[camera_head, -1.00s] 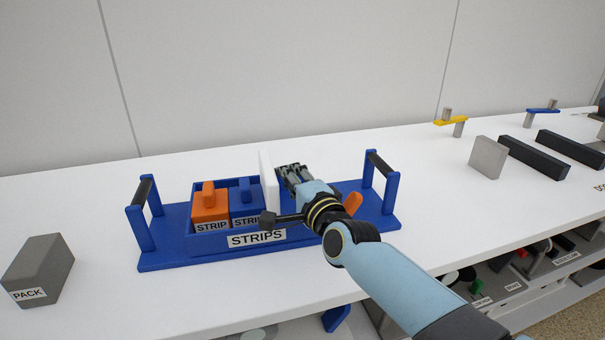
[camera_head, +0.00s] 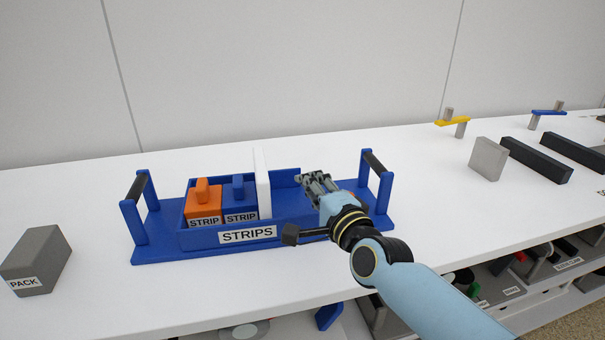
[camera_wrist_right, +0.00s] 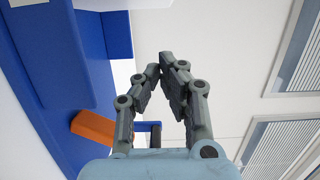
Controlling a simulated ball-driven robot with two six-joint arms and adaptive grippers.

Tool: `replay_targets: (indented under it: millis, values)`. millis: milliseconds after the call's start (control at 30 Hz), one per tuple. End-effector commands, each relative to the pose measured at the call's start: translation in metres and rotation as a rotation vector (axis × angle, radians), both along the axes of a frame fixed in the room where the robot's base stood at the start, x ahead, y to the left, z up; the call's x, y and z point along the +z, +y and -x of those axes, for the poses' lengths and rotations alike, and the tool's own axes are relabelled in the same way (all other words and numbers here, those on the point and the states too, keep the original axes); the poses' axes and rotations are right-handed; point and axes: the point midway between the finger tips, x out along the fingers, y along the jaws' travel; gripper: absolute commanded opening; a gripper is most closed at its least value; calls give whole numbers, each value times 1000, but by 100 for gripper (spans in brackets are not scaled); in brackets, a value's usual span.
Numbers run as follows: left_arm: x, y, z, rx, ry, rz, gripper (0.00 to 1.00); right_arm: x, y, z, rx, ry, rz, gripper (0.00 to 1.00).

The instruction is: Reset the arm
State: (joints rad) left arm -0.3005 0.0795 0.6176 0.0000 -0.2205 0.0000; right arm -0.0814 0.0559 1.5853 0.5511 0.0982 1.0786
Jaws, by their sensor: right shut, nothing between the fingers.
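My right gripper (camera_head: 316,182) is shut and empty, above the right part of the blue tray labelled STRIPS (camera_head: 160,243). In the right wrist view its fingertips (camera_wrist_right: 161,65) come together with nothing between them. My left gripper is not in view. The tray holds an orange block labelled STRIP (camera_head: 204,204) and a blue block labelled STRIP (camera_head: 240,198) side by side at its left. A white upright plate (camera_head: 262,182) stands to their right. In the right wrist view, an orange piece (camera_wrist_right: 95,128) shows beside the blue tray surface (camera_wrist_right: 75,60).
A grey block labelled PACK (camera_head: 36,262) stands at the left of the white table (camera_head: 90,200). The tray's right handle (camera_head: 376,162) rises close to my right gripper. A grey block (camera_head: 487,159) and dark bars (camera_head: 535,160) lie to the right. A shelf with parts sits below.

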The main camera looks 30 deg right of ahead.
Motion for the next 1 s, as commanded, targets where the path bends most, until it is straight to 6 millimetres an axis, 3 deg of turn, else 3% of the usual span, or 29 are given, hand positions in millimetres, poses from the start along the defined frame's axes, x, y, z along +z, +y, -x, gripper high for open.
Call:
replay_targets:
  millis: [100, 267, 633, 767, 867, 1000]
  values:
    - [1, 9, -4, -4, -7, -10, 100, -1, 1, 23, 0, 2, 1, 0]
    - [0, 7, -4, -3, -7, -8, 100, -1, 2, 43, 0, 1, 2, 0]
    - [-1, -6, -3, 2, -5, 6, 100, -3, 9, 55, 36, 42, 61, 0]
    - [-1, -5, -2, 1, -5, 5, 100, -14, 31, 75, 169, 191, 295, 0]
    - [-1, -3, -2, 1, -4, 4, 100, -28, 46, 109, 328, 362, 575, 0]
    - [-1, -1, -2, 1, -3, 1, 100, -44, 46, 163, 532, 574, 908, 0]
